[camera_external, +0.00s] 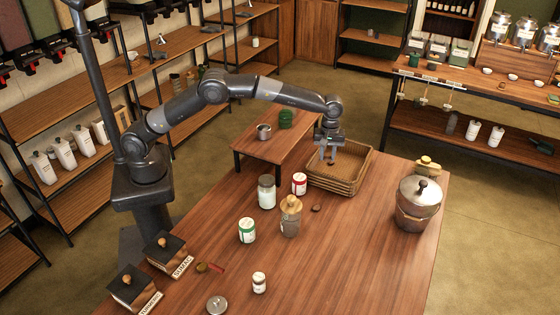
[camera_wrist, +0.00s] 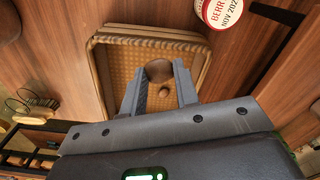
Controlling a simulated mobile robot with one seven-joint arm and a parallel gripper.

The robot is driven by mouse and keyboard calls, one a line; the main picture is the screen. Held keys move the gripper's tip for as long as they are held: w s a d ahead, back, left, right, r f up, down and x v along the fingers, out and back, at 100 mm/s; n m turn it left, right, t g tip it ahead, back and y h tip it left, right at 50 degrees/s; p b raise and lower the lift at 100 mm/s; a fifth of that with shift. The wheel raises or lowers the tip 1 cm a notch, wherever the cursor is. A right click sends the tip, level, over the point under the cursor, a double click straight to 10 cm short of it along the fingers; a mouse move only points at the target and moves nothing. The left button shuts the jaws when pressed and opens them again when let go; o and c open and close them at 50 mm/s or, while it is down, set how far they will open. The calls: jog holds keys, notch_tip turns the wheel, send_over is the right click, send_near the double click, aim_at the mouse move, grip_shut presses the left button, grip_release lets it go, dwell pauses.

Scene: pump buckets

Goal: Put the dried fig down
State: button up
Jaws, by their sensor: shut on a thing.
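My gripper (camera_external: 331,157) is above the left part of a square woven basket (camera_external: 337,183). It is shut on a brown, rounded dried fig (camera_external: 331,163), which hangs below the fingers. In the wrist view, the fig (camera_wrist: 158,70) shows between the fingertips (camera_wrist: 160,88), above the woven floor of the basket (camera_wrist: 120,60). The fingers hide part of the basket.
A small brown piece (camera_external: 316,208) lies on the wooden table (camera_external: 350,255). A red-and-white jar (camera_external: 299,184), a glass jar (camera_external: 266,192) and a wooden-lidded jar (camera_external: 291,215) stand left of the basket. A metal pot (camera_external: 417,205) stands at the right.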

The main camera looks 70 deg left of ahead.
jog(key=f, duration=0.2)
jog(key=w+a+f, duration=0.1)
jog(key=shift+f, duration=0.35)
send_over(333, 171)
notch_tip(333, 171, down, 6)
jog(key=shift+d+f, duration=0.1)
jog(key=shift+f, duration=1.95)
jog(key=shift+f, duration=0.15)
jog(key=o, duration=0.9)
jog(key=shift+o, duration=0.2)
